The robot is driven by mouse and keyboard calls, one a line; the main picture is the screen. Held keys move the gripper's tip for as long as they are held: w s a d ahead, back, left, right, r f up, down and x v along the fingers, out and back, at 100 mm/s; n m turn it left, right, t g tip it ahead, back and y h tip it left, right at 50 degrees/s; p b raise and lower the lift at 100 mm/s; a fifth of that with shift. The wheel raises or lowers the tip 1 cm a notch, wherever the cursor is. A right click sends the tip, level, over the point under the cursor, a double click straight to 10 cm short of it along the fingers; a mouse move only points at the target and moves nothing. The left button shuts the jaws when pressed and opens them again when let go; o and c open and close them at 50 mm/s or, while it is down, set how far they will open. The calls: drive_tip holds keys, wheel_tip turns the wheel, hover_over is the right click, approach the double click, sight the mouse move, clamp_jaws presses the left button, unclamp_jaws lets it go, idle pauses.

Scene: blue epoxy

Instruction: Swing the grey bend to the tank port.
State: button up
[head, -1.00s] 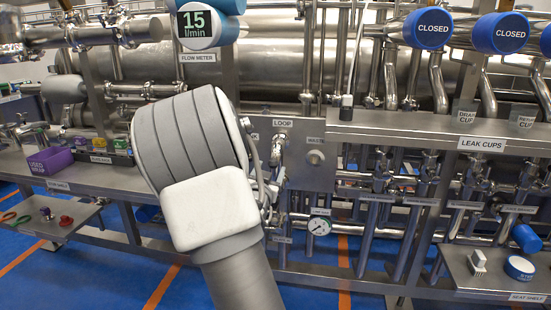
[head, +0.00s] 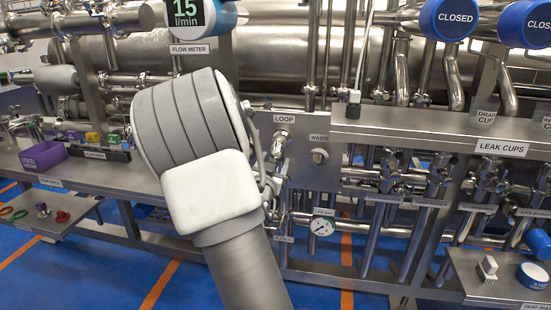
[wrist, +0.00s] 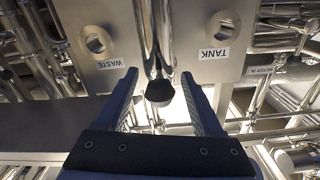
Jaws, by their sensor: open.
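In the wrist view the picture is upside down. A dark grey knob (wrist: 160,92), which looks like the end of the grey bend, sits between the fingers of my gripper (wrist: 158,78). The fingers are open, with a gap on each side of it. Bright steel tubes (wrist: 160,35) run up behind the knob. The tank port (wrist: 210,36), by its TANK label, is to the right, and the waste port (wrist: 97,40) is to the left. In the head view the waste port (head: 319,156) shows on the steel panel; my arm hides the tank port and my gripper.
A LOOP fitting (head: 281,142) is just right of my arm. A leak-cup shelf (head: 430,132) juts out at the right, with valves below. A pressure gauge (head: 322,226) sits low. A purple bin (head: 43,157) stands on the left shelf. Blue floor shows in front.

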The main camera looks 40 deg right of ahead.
drive_tip(key=shift+w+d, duration=0.1)
idle(0.3)
clamp_jaws()
idle(0.4)
